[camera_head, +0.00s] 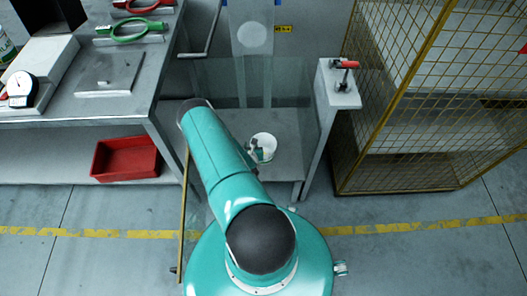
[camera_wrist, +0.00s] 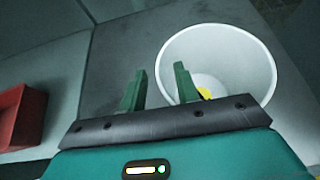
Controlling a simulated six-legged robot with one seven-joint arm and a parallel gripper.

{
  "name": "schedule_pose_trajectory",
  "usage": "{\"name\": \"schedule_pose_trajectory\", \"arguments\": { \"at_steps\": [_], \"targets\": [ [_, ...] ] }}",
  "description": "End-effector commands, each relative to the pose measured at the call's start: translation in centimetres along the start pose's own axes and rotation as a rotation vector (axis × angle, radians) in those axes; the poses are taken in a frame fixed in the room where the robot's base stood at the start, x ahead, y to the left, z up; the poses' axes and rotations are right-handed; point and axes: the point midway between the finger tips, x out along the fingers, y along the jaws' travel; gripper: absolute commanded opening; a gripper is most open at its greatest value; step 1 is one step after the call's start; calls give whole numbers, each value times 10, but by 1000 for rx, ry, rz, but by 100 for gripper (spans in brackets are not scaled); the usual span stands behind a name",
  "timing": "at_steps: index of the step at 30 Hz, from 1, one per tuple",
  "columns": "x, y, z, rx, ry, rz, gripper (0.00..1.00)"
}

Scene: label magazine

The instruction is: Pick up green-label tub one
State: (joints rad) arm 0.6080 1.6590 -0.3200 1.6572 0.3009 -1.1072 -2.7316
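A white, open-topped round tub (camera_head: 265,138) stands on a low grey shelf beyond my arm. In the wrist view the tub (camera_wrist: 240,50) is large at the upper right, with a small yellow patch (camera_wrist: 204,93) inside low down. The right finger overlaps the tub's left rim in the picture; the left finger is left of the tub. I cannot tell whether a finger touches it or reaches inside. In the head view my arm partly hides the gripper.
A red bin (camera_head: 126,158) sits on the lower shelf of the grey bench at left. A yellow mesh cage (camera_head: 395,120) stands at right. A grey post with a red-handled clamp (camera_head: 345,66) flanks the tub's shelf. A yellow floor line (camera_head: 400,227) crosses clear floor.

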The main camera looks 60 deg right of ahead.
Motion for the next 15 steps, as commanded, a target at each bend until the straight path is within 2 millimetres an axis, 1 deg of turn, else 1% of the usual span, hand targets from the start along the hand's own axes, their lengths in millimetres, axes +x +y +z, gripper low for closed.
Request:
{"name": "schedule_pose_trajectory", "arguments": {
  "at_steps": [4, 5, 9, 15],
  "targets": [
    [0, 0, 0, -1, 0, 0, 32],
    [0, 0, 0, -1, 0, 0, 28],
    [0, 0, 0, -1, 0, 0, 0],
    [0, 0, 0, 0, 0, 1, 0]
  ]
}}
